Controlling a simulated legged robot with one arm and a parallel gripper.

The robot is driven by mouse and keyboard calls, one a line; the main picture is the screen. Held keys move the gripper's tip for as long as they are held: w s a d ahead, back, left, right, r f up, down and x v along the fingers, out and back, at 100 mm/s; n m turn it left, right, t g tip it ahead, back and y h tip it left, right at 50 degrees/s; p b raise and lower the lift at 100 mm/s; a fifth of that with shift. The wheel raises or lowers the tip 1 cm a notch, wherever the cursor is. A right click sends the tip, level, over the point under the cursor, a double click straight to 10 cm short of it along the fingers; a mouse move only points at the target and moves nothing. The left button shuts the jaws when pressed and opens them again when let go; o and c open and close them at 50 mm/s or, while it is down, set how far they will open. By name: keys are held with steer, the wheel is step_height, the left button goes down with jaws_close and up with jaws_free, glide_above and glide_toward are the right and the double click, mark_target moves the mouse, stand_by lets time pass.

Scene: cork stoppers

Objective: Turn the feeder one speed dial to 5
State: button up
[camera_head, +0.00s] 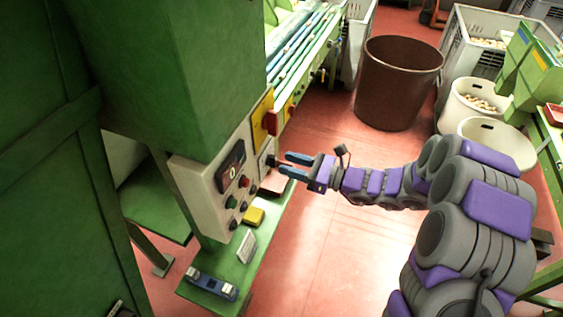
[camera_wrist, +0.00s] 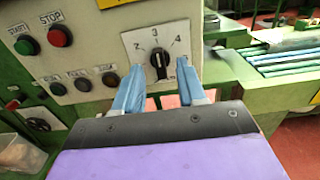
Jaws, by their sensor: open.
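The speed dial (camera_wrist: 160,59) is a black knob on a white plate in the wrist view, with 2, 3 and 4 legible around it. Its pale line looks about upright, toward the 3; the exact setting is hard to tell. The plate's lower right is partly behind a finger. In the head view the dial (camera_head: 270,160) is small, on the side of the control box. My gripper (camera_head: 284,163) is open just in front of it.
Green START (camera_wrist: 25,46) and red STOP (camera_wrist: 59,36) buttons sit left of the dial, with several dark buttons below. A yellow plate with a red switch (camera_head: 270,122) is beyond the dial. A green ledge (camera_head: 225,270) lies below the box.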

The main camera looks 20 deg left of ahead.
mark_target(272, 161)
steer(key=a, duration=0.3)
steer(key=shift+w+a, duration=0.1)
jaws_close()
stand_by(0.4)
